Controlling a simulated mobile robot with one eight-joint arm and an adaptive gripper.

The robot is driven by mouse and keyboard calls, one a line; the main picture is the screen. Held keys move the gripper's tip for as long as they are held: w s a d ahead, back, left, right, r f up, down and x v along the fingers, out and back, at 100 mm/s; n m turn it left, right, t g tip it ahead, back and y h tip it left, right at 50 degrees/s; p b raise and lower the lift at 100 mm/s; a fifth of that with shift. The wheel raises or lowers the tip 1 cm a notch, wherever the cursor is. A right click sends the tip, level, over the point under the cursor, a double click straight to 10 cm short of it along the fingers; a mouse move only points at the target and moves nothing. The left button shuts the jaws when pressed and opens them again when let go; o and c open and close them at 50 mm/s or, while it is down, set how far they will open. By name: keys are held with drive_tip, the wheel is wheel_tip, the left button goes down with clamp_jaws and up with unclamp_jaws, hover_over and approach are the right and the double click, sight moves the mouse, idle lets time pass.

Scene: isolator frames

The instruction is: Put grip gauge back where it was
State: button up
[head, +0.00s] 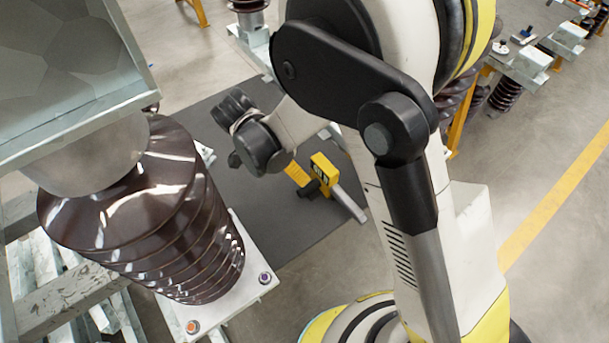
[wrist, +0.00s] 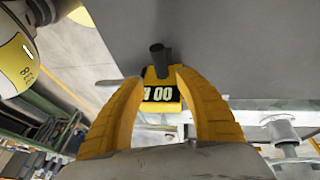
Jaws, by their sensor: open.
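The grip gauge (head: 322,168) is a yellow block with a dark display face and a black stub. In the head view it shows just right of my gripper (head: 300,177), whose yellow fingers are partly hidden behind my wrist. In the wrist view the gauge (wrist: 161,96) shows its "00" display between and beyond the tips of my gripper (wrist: 159,85). The two curved fingers are spread apart, one on each side of it. Whether either finger touches the gauge, and what the gauge rests on, I cannot tell.
A large brown ribbed insulator (head: 160,215) stands at left on a metal base plate (head: 238,290), close to my wrist. A dark grey mat (head: 285,222) lies on the floor below. More insulators (head: 505,95) stand at upper right. The floor at right, with a yellow line (head: 555,205), is clear.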

drive_tip(key=s+d+r+n+t+y, duration=0.1)
drive_tip(key=d+r+n+y, duration=0.1)
drive_tip(key=d+r, duration=0.4)
drive_tip(key=d+r+n+t+y, duration=0.1)
drive_tip(key=d+r+n, duration=0.2)
drive_tip(key=r, duration=0.6)
drive_tip(key=s+d+r+n+t+y, duration=0.2)
drive_tip(key=s+d+r+n+t, duration=0.2)
drive_tip(key=s+d, duration=0.4)
drive_tip(key=shift+s+d+r+n+t+p, duration=0.3)
drive_tip(key=shift+d+r+n, duration=0.6)
drive_tip(key=shift+d+r, duration=0.5)
